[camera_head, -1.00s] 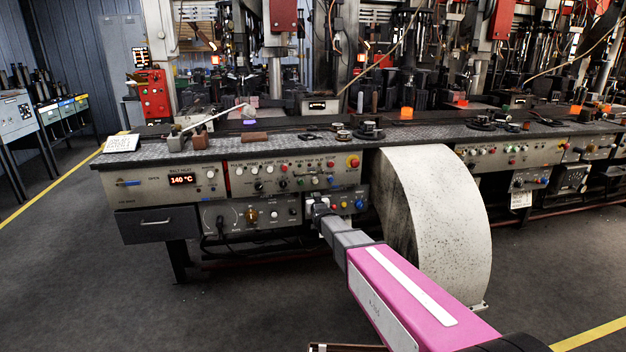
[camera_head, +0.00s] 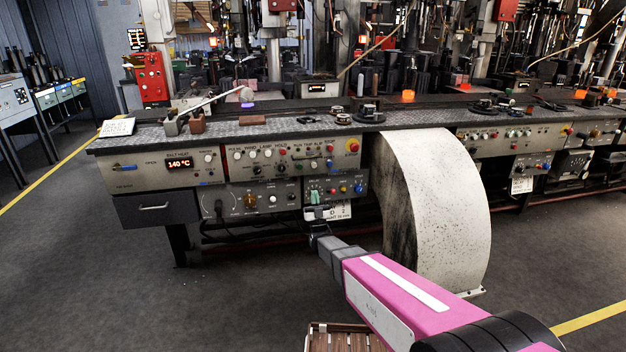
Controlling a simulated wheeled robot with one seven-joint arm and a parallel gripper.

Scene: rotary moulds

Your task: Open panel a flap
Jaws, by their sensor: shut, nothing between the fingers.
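The bench front carries a left panel (camera_head: 140,172) with a blue handle (camera_head: 124,167) beside the word OPEN and a 140 °C display (camera_head: 180,163). I cannot tell for sure which part is the panel a flap. A lower panel (camera_head: 290,192) holds knobs, a green switch and coloured buttons. A white label (camera_head: 341,212) hangs under its right end. My gripper (camera_head: 318,218) is shut and empty, just below this lower panel, in front of or beside the label. Whether it touches anything cannot be told.
A large pale curved guard (camera_head: 445,210) stands right of my gripper, close to my arm. A grey drawer (camera_head: 155,208) is under the left panel. A slatted wooden thing (camera_head: 342,338) lies at the bottom edge. The floor at left is clear.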

